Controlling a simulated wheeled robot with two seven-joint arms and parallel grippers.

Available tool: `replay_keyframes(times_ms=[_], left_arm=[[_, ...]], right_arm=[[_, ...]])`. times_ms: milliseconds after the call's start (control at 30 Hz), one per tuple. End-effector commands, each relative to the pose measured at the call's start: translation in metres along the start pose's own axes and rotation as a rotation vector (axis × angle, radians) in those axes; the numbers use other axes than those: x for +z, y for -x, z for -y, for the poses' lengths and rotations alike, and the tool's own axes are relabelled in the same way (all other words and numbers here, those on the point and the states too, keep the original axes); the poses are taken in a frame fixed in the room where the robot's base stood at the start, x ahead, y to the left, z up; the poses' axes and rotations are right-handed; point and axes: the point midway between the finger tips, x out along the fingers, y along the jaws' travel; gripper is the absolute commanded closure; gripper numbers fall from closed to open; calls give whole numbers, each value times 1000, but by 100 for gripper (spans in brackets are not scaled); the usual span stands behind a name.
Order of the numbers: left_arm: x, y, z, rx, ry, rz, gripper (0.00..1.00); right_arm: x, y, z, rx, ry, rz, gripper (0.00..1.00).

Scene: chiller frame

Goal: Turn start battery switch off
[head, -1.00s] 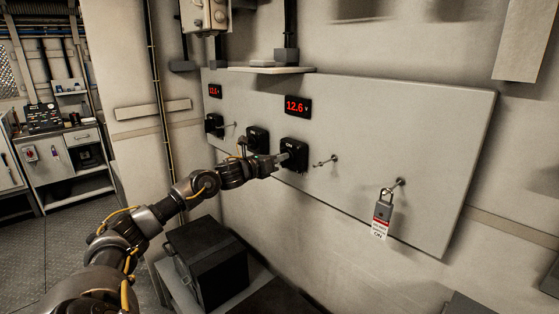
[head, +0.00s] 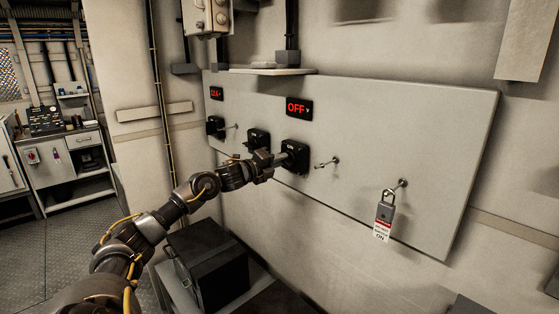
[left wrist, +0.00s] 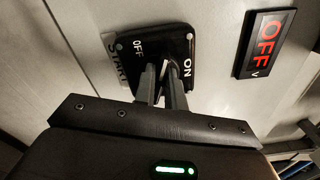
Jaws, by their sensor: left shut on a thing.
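The start battery switch (head: 297,152) is a black square rotary switch on the pale panel. My right gripper is not in view.
Two other black switches, a middle one (head: 258,139) and a left one (head: 215,126), sit on the same panel (head: 440,130). A tagged padlock (head: 384,212) hangs from a peg at the right. A dark box (head: 212,265) stands below my left arm.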

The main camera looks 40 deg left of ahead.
Motion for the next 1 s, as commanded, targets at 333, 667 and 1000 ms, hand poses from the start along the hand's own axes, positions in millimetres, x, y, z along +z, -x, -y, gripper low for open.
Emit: replay_keyframes(times_ms=[333, 667, 1000], left_arm=[[0, 0, -2, 1, 254, 1, 100], [0, 0, -3, 0, 372, 1, 100], [0, 0, -4, 1, 392, 1, 100]], right_arm=[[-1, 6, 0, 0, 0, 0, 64], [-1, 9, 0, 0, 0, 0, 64], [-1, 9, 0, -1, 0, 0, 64]])
